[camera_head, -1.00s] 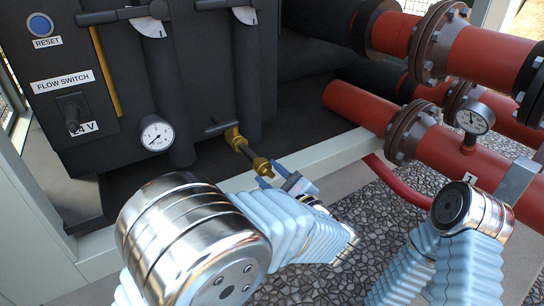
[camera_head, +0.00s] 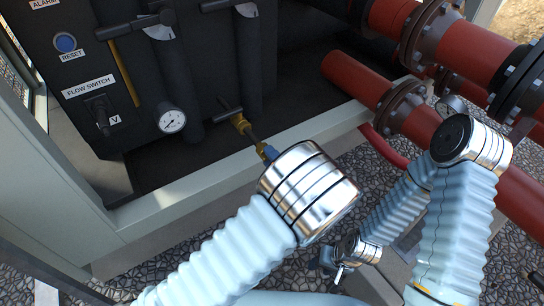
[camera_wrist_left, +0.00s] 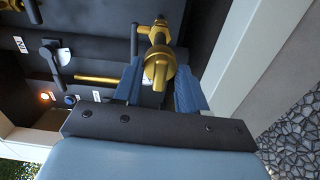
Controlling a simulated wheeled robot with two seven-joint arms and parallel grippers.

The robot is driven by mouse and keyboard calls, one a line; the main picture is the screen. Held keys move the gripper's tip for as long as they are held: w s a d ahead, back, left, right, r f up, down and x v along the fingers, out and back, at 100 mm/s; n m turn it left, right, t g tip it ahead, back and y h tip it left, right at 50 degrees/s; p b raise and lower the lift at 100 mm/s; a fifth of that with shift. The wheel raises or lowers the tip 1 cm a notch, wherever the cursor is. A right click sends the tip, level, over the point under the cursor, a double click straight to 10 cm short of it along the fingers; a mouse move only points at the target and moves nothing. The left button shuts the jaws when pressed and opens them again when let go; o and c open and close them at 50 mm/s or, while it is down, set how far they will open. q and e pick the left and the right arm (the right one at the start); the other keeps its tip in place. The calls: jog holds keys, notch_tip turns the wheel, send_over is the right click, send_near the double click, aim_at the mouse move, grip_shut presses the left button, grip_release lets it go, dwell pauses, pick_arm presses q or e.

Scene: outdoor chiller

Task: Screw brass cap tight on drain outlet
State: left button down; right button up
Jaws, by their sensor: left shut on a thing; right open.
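The brass cap (camera_head: 261,147) is at the near end of that pipe. In the left wrist view the cap (camera_wrist_left: 158,72) lies between the blue fingers, in line with the outlet (camera_wrist_left: 158,32). My left gripper (camera_head: 269,153) is shut on the cap; its wrist hides most of the fingers in the head view. Whether the cap is seated tight cannot be told. My right gripper (camera_head: 336,268) is open and low, away from the outlet.
A pale frame beam (camera_head: 190,182) runs just below the outlet. A pressure gauge (camera_head: 172,121) and dark vertical pipes stand to its left. Red flanged pipes (camera_head: 430,125) fill the right side. Gravel (camera_head: 350,140) lies outside the beam.

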pick_arm(q)
jog(key=m, duration=0.4)
jog(key=c, duration=0.5)
grip_release()
jog(key=shift+c, duration=0.2)
jog(key=shift+o, duration=0.3)
